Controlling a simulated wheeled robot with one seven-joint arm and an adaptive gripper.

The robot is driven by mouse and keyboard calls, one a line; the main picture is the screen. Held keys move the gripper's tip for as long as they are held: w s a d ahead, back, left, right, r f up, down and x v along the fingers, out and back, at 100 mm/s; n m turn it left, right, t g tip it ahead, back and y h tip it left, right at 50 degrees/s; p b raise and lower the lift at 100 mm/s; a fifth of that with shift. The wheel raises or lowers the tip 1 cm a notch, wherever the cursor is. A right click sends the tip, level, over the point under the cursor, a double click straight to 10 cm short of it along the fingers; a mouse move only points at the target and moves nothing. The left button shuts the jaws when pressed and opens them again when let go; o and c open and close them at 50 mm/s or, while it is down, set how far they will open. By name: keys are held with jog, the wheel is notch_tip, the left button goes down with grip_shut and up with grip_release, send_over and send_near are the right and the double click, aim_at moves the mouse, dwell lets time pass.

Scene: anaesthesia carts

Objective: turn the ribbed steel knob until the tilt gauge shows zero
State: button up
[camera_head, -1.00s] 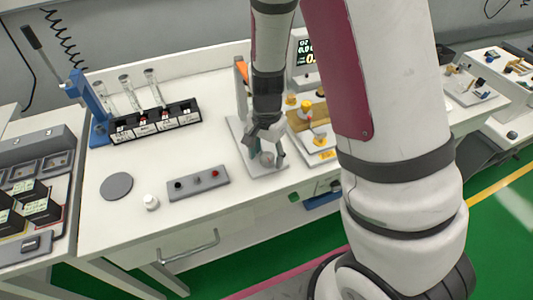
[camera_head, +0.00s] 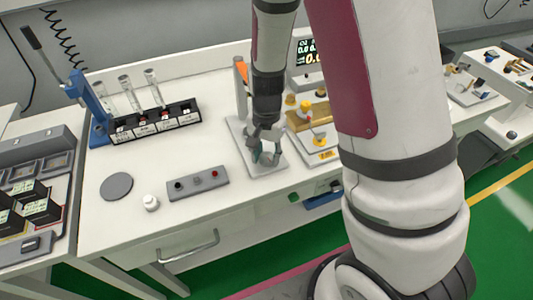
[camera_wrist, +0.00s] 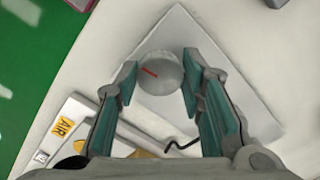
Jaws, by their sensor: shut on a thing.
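A round grey knob (camera_wrist: 160,74) with a red line on its top sits on a light square plate (camera_wrist: 178,27) in the wrist view. My gripper (camera_wrist: 159,72) has its teal pads on either side of the knob and is shut on it. In the head view, my gripper (camera_head: 266,157) is low over the same plate (camera_head: 237,128), and its fingers mostly hide the knob. The knob's ribs are too small to make out. I cannot pick out a tilt gauge for certain in either view.
A rack with glass tubes (camera_head: 157,125) stands at the back left. A grey box with buttons (camera_head: 198,183), a white cap (camera_head: 151,202) and a grey disc (camera_head: 116,186) lie left of the plate. A yellow-topped device (camera_head: 312,123) and a display (camera_head: 307,52) stand close on the right.

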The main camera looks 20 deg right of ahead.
aim_at(267, 157)
jog(key=n, duration=0.4)
jog(key=shift+n, duration=2)
jog(key=o, duration=1.1)
jog(key=shift+o, duration=0.2)
notch_tip(267, 157, up, 12)
